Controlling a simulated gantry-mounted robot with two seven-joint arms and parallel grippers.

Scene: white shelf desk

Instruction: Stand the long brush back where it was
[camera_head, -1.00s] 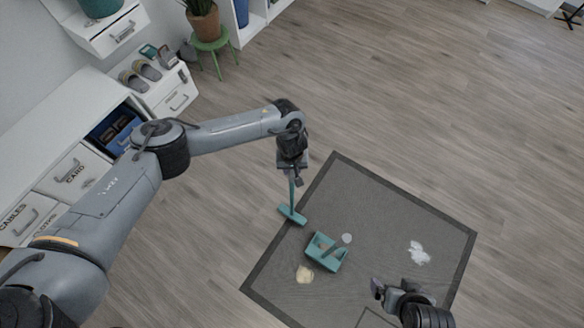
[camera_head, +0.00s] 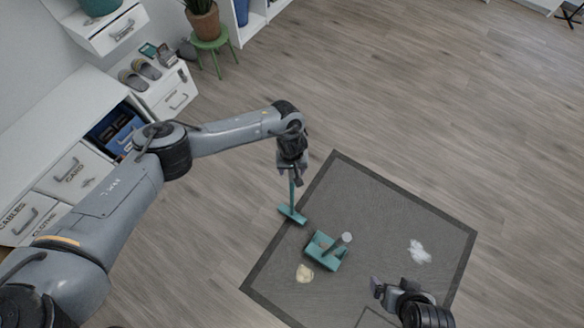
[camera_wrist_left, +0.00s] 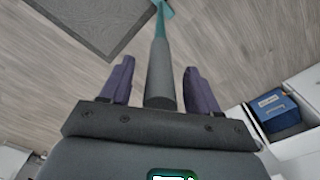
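The long brush (camera_head: 292,205) stands upright, its teal head on the floor at the left edge of the dark mat (camera_head: 400,200). My left gripper (camera_head: 290,172) is above the head, at the top of the handle. In the left wrist view, the dark grey handle end (camera_wrist_left: 160,85) lies between the two fingers of the left gripper (camera_wrist_left: 158,80), with a visible gap on each side. The left gripper is open around the handle. My right gripper (camera_head: 380,290) is over the near part of the mat, away from the brush; its finger opening is unclear.
A teal dustpan (camera_head: 322,254) lies on the mat beside a tan pile (camera_head: 304,273). A white pile (camera_head: 419,252) lies further right. A white shelf desk (camera_head: 60,120) with drawers is at left, and a plant on a green stool (camera_head: 210,42) stands behind. Right floor is clear.

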